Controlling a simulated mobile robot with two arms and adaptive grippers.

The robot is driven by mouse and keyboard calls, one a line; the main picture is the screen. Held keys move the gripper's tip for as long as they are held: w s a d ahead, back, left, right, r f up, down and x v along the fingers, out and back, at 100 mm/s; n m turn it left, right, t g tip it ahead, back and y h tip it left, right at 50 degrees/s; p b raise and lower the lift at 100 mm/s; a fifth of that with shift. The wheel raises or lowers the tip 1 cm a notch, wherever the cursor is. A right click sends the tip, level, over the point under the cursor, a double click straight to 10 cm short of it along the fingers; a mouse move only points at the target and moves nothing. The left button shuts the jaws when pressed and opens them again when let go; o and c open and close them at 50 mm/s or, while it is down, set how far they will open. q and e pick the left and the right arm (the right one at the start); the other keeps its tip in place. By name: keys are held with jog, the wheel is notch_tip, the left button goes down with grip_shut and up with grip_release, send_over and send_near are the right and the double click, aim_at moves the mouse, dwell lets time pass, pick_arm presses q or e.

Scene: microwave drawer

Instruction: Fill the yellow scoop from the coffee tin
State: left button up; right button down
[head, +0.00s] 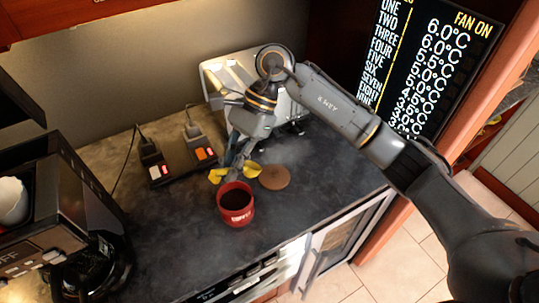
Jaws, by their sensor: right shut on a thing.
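A red tin (236,206) stands upright and open on the dark counter, with dark brown coffee inside. The yellow scoop (217,175) is just behind the tin; yellow shows on both sides of my right gripper's fingers. My right gripper (232,174) points down behind the tin's rim and is shut on the scoop. The fingers hide the scoop's middle, and I cannot tell whether the scoop holds any coffee. My left gripper is not in view.
A flat brown disc (274,177) lies right of the tin. A shiny metal appliance (232,66) stands at the back, partly behind my arm. Dark devices with plugs (178,160) lie to the left. A black coffee machine (58,205) fills the left. The counter's front is clear.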

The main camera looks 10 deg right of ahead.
jog(key=a+m, duration=0.1)
jog(key=a+m+t+y, duration=0.1)
jog(key=a+m+p, duration=0.1)
jog(key=a, duration=0.1)
jog(key=shift+w+r+m+t+y, duration=0.2)
jog(key=shift+r+m+t+y, duration=0.1)
jog(key=shift+r+t, duration=0.1)
jog(key=shift+f+b, duration=5.8)
jog(key=shift+b, duration=1.05)
